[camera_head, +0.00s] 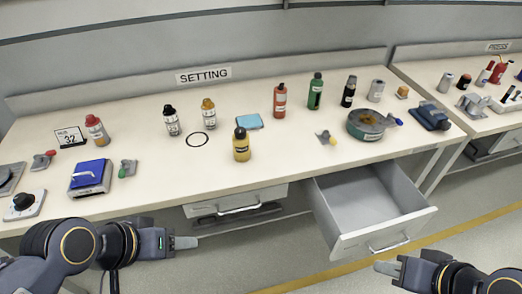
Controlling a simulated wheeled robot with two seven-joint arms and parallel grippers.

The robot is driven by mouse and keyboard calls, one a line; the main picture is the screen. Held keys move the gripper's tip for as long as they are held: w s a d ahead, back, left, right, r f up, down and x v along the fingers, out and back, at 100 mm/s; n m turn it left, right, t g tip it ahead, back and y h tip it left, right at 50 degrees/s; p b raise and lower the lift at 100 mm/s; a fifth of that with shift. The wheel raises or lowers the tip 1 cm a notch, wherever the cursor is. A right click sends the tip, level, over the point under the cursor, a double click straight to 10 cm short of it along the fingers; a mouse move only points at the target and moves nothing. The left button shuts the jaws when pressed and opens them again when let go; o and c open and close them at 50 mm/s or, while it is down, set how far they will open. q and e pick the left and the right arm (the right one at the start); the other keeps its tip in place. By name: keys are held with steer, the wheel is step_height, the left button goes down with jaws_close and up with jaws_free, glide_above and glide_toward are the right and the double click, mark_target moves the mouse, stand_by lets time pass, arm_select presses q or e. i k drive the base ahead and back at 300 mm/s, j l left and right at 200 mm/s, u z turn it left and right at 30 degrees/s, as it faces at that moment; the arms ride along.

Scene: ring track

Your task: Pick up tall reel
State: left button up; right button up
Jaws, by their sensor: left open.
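A grey upright cylinder (376,91), which looks like the tall reel, stands at the back right of the SETTING bench (290,150). A black bottle stands close on its left and a small orange-topped block on its right. My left gripper (190,243) is open and empty, low in front of the bench's left part, far from the cylinder. My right gripper (385,267) is at the lower right, below bench level near the open drawer, also far from the cylinder. Its jaw gap does not show clearly.
A pulled-out empty drawer (365,205) juts from the bench front. A round green-grey dish (366,125) sits in front of the cylinder. Several bottles, a blue pad (249,121) and a black ring (197,139) are on the bench. The PRESS bench (480,115) is at right.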

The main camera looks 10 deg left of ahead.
mark_target(243, 152)
steer(key=i+j+u, duration=0.2)
steer(key=j, duration=0.25)
steer(key=i+j+u, duration=0.2)
steer(key=j, duration=0.25)
steer(key=i+j+u, duration=0.2)
steer(key=j, duration=0.2)
